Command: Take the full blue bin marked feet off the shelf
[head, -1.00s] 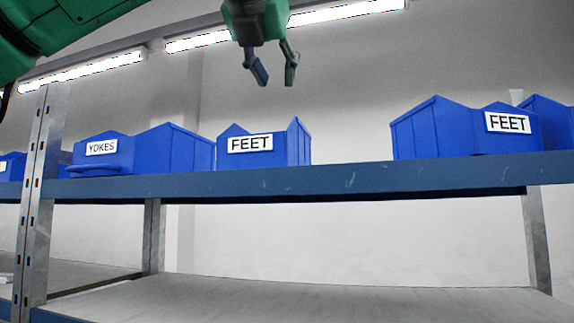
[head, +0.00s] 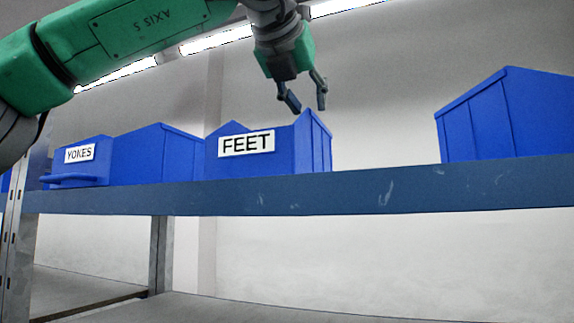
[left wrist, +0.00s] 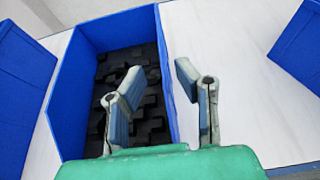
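A blue bin with a FEET label (head: 268,160) stands on the upper shelf (head: 330,194) in the middle of the head view. In the left wrist view the bin (left wrist: 85,30) is seen from above and holds several dark, blocky parts (left wrist: 128,75). My left gripper (head: 305,103) is open above the right side of this bin. In the left wrist view its fingers (left wrist: 158,85) are spread either side of the bin's right wall, one over the inside and one over the outside. Whether they reach down past the rim I cannot tell. My right gripper is out of view.
A blue bin labelled YOKES (head: 80,168) stands close on the left. Another blue bin (head: 505,120) stands to the right, beyond a bare stretch of shelf. A metal upright (head: 14,230) is at the far left.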

